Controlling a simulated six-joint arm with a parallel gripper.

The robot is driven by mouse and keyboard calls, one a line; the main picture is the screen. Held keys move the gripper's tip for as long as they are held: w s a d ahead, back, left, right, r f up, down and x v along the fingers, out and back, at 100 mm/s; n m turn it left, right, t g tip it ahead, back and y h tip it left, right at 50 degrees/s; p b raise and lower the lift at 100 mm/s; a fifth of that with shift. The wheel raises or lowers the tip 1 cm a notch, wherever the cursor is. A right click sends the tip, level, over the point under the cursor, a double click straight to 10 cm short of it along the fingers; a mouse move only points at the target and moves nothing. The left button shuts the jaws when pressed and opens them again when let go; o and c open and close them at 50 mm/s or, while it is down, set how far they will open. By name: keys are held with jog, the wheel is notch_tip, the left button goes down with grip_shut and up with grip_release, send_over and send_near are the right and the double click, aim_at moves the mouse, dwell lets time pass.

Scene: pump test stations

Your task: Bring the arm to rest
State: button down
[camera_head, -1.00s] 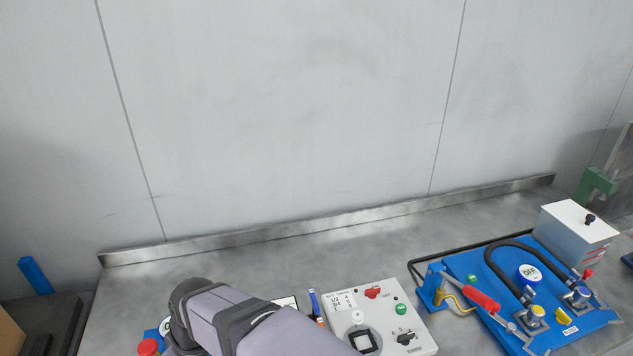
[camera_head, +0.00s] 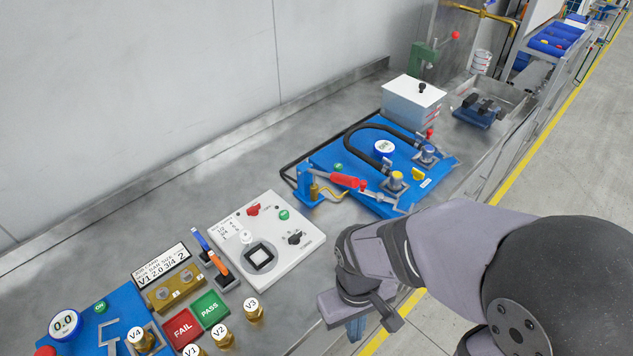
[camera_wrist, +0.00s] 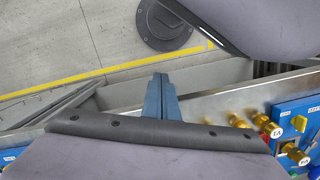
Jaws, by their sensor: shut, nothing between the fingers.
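My arm reaches in from the lower right in the head view, folded beside the front edge of the steel bench. My gripper (camera_head: 356,328) hangs just off that edge, partly hidden by my wrist. In the wrist view its blue-grey fingers (camera_wrist: 160,97) are together and nothing shows between them. The fingers touch nothing that I can see. The brass valves (camera_wrist: 256,125) on the bench lie to the right of them in that view.
The bench holds a white control panel (camera_head: 290,262), a blue pump station (camera_head: 330,160), red FAIL (camera_head: 182,328) and green PASS (camera_head: 209,309) plates, and several brass valves. A yellow line (camera_head: 520,175) runs along open floor on the right.

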jog(key=w+d+r+m+t, duration=0.1)
jog(key=w+d+m, duration=0.3)
jog(key=d, duration=0.4)
jog(key=shift+r+m+y, duration=0.3)
jog(key=shift+r+m, duration=0.1)
jog(key=shift+r, duration=0.45)
